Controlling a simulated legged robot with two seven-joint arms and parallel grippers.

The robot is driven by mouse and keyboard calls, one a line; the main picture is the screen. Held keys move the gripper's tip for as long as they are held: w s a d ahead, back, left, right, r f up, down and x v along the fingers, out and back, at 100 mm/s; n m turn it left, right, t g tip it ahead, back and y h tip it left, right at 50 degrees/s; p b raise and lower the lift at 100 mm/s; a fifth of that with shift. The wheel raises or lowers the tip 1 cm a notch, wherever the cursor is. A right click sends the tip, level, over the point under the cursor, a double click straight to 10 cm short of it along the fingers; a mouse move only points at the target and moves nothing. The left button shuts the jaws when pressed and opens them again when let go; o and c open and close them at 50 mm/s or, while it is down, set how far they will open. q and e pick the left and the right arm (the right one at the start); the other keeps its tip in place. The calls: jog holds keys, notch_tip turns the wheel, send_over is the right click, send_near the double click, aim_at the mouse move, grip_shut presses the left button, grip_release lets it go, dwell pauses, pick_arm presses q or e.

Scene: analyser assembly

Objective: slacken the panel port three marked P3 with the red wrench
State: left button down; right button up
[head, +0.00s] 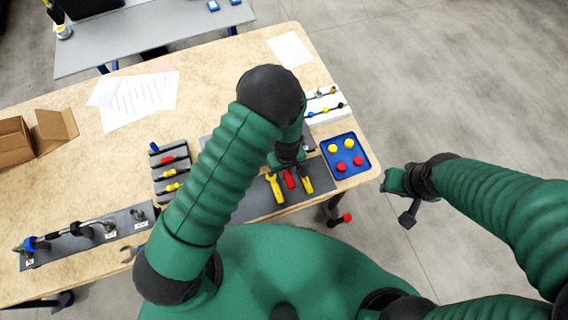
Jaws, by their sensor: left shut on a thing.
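My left gripper (288,164) reaches down over the dark tool mat (253,205) at the table's near edge. It is shut on the red wrench (289,180), whose red handle shows just below the fingers, between two yellow-handled tools. The jaws of the wrench are hidden. The grey port panel (78,242) lies at the lower left, with pipe fittings and small white labels too small to read, so I cannot tell which port is P3. My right gripper (402,190) is off the table's right side, and its finger opening cannot be made out.
A blue tray (329,148) with red and yellow round pieces lies right of the mat. A dark rack (173,190) with red and yellow parts stands left of my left arm. A cardboard box (16,139) and papers (139,100) lie farther left.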

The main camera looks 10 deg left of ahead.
aim_at(291, 183)
pick_arm(q)
jog(key=shift+s+d, duration=0.35)
jog(key=shift+s, duration=0.15)
jog(key=shift+s+d+r+p, duration=0.35)
jog(key=shift+s+r+p, duration=0.2)
jog(key=shift+p, duration=0.1)
jog(key=shift+s+d+r+p, duration=0.35)
jog(key=shift+s+r+p, duration=0.15)
jog(key=shift+p, duration=0.1)
jog(key=shift+s+d, duration=0.1)
jog(key=shift+s, duration=0.1)
notch_tip(291, 183, up, 7)
jog(key=p, duration=0.6)
jog(key=shift+r, duration=0.1)
